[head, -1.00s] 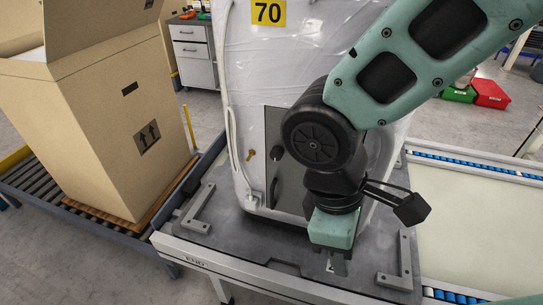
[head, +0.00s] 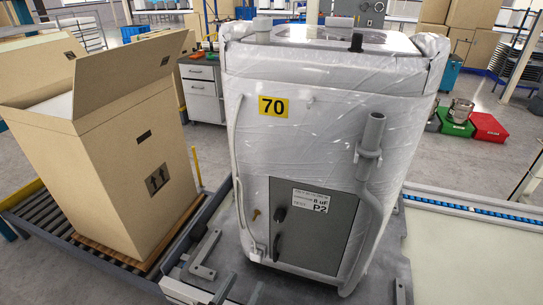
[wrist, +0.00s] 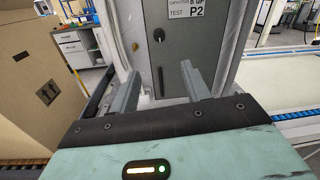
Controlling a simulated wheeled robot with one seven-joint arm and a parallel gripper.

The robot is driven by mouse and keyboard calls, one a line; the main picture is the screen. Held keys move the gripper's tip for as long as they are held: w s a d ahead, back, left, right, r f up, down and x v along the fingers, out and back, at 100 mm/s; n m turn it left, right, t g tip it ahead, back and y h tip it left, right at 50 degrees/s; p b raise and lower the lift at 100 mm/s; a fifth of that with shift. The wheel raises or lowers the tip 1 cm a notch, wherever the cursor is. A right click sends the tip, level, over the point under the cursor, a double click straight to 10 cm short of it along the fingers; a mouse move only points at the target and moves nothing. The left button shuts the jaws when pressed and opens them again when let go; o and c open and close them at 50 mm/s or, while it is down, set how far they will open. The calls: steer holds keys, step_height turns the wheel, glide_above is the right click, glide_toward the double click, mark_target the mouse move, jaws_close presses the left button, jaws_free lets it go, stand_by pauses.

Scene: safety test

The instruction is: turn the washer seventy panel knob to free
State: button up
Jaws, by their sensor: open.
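The washer (head: 330,110) stands upright in clear wrap with a yellow 70 label (head: 272,106). A grey panel (head: 325,235) is on its lower front. A small black knob (head: 279,214) sits at the panel's upper left; it also shows in the wrist view (wrist: 158,35). Its markings are too small to read. A dark elongated handle (head: 276,246) is below it. My gripper (wrist: 163,74) is open and empty in the wrist view. Its fingers point toward the panel, with the knob beyond and above the gap between them. My gripper is outside the head view.
A brass-coloured key-like piece (head: 257,214) is just left of the panel. A grey pipe (head: 371,150) and hose run down the washer's right side. A large open carton (head: 110,150) stands on the roller conveyor at left. Metal brackets (head: 206,255) lie on the platform around the washer.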

mark_target(278, 220)
steer(key=x, duration=1.7)
steer(key=shift+w, duration=0.25)
steer(key=c, duration=1)
